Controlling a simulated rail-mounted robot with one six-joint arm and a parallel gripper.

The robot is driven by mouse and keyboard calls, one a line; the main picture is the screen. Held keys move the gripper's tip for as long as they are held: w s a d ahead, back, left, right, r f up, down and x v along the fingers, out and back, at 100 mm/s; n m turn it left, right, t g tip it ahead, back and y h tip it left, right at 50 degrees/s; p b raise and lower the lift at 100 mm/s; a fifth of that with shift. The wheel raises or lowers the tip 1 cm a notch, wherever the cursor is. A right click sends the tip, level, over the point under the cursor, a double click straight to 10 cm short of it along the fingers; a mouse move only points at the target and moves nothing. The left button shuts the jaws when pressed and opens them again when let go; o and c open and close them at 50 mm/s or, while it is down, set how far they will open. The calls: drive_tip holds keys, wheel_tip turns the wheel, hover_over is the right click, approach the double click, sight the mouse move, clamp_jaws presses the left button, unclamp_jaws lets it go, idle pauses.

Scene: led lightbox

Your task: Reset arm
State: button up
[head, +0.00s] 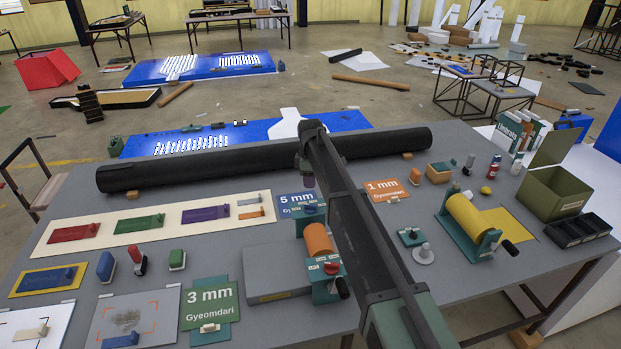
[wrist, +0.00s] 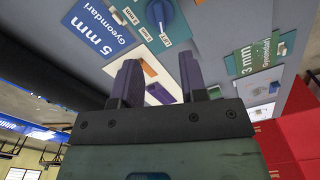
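My gripper (head: 308,180) hangs at the far end of my arm in the head view, above the grey table (head: 240,232) and close to the long black roll (head: 230,164). In the wrist view my gripper (wrist: 160,62) has its two purple fingers spread apart. Nothing is held between them. A blue dial (wrist: 160,12) and a purple block (wrist: 160,93) show behind the fingers, apart from them. In the head view my forearm crosses the table from the lower right and hides part of its middle.
Left of my gripper lie a blue 5 mm card (head: 299,202) and a strip of coloured plates (head: 206,214). An orange roll on a teal stand (head: 318,240) is just below. At right stand a yellow roller (head: 466,217) and a green bin (head: 556,194).

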drive_tip(key=s+d+f+m+b, duration=0.2)
drive_tip(key=s+d+m, duration=0.2)
drive_tip(key=s, duration=0.2)
drive_tip(key=s+d+f+m+b, duration=0.2)
drive_tip(key=s+d+m, duration=0.1)
drive_tip(key=s, duration=0.4)
drive_tip(key=s+d+f+m+b, duration=0.2)
drive_tip(key=s+d+m, duration=0.2)
drive_tip(key=s, duration=0.3)
drive_tip(key=shift+s+d+m, duration=0.2)
drive_tip(key=shift+d+m, duration=0.1)
drive_tip(key=shift+m, duration=0.1)
drive_tip(key=s+d+f+m+b, duration=0.2)
drive_tip(key=s+d+f+b, duration=0.3)
drive_tip(key=s, duration=0.4)
drive_tip(key=s+d+f+m+b, duration=0.3)
drive_tip(key=s+d+f+b, duration=0.2)
drive_tip(key=s+d, duration=0.2)
drive_tip(key=shift+s+d+m, duration=0.3)
drive_tip(key=shift+s+d, duration=0.1)
drive_tip(key=shift+s, duration=0.65)
